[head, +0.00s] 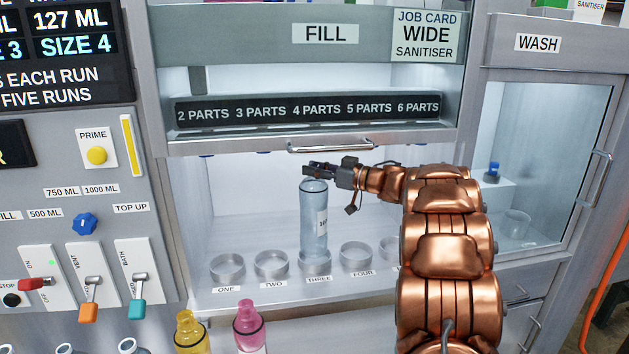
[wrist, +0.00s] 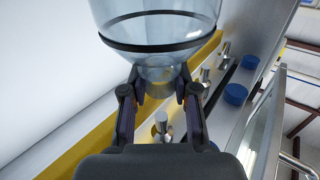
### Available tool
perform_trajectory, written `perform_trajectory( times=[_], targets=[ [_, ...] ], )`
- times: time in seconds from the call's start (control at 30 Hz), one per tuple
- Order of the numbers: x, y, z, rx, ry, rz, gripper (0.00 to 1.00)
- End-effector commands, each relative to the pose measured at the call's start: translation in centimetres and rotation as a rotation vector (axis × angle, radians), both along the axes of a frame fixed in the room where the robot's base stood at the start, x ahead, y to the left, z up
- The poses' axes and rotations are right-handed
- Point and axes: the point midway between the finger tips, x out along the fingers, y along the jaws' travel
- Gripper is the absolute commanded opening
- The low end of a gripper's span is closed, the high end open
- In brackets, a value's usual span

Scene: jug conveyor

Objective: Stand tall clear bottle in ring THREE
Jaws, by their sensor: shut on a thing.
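In the wrist view the clear bottle (wrist: 155,22) with dark bands narrows down between the two fingers of my gripper (wrist: 159,90).
Empty rings ONE (head: 227,268), TWO (head: 271,266) and FOUR (head: 355,256) flank it; another ring (head: 389,248) is partly behind my arm. The raised hood edge (head: 300,147) is just above my gripper. A yellow bottle (head: 190,332) and a pink bottle (head: 249,326) stand in front.

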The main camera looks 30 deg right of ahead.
Motion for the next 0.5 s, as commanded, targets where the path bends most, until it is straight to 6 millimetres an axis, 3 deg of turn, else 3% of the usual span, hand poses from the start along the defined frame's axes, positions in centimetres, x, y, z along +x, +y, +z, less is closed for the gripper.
perform_trajectory(
  times=[0.3,0.5],
  targets=[
    [0.1,0.0,-3.3,0.005,0.004,0.001,0.0],
    [0.1,0.0,-3.6,0.001,0.0,0.001,0.0]
  ],
)
